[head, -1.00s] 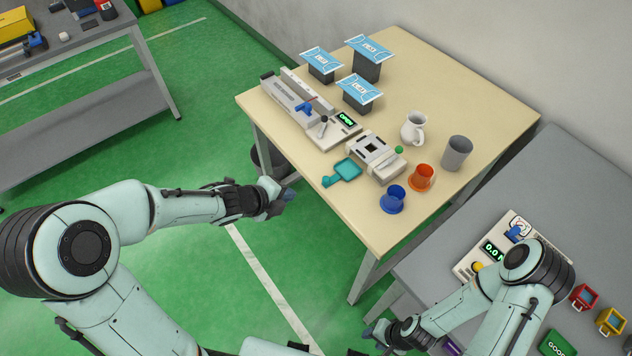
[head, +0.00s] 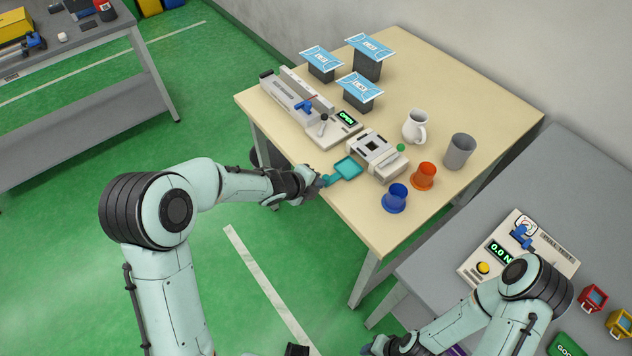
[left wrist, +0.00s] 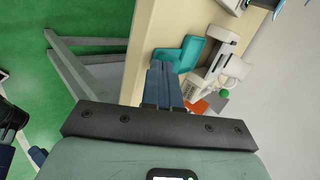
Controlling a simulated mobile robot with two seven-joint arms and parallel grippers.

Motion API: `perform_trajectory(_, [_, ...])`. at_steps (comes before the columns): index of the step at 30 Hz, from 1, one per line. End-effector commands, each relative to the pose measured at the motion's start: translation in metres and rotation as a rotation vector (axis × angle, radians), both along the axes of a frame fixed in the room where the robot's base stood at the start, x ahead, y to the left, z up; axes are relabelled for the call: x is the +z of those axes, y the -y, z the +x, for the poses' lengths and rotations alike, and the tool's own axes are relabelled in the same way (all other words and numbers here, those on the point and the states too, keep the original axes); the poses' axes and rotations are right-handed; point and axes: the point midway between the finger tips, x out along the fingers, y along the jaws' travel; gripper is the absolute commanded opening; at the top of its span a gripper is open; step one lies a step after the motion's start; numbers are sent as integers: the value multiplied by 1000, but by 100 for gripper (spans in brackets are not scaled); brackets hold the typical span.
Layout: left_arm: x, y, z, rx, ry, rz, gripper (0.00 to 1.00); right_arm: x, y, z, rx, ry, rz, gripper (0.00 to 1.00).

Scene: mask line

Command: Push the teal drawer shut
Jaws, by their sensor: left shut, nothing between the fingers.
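The teal drawer (head: 347,168) sticks out, open, from the left front side of a pale grey device (head: 377,154) on the wooden table. In the left wrist view the drawer (left wrist: 188,52) lies just beyond my fingertips. My left gripper (head: 322,182) is shut and empty, with its tips at or very near the drawer's handle end; I cannot tell if they touch. The shut fingers (left wrist: 163,80) also show in the left wrist view. My right gripper (head: 372,346) is low in the head view, partly cut off and far from the drawer.
On the table (head: 440,95) stand a blue cup (head: 396,198), an orange cup (head: 424,176), a grey cup (head: 458,152) and a white jug (head: 415,127). A sealer-like machine (head: 310,110) sits behind the drawer. A grey bench (head: 420,265) with a gauge box (head: 505,250) is at right.

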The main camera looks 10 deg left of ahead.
Motion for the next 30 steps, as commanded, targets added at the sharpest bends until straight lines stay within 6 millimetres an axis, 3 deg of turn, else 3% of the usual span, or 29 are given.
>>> perform_trajectory(8, [0, 3, 3, -1, -1, 0, 0, 1, 0, 0, 0, 0, 0, 43])
perform_trajectory(21, [2, 57, 73, -1, 0, 0, 0, 28, 0, 21, 0, 23, 0, 43])
perform_trajectory(30, [1, 62, 78, -3, 3, -5, 0, 28, 0, 21, 0, 22, 0, 43])
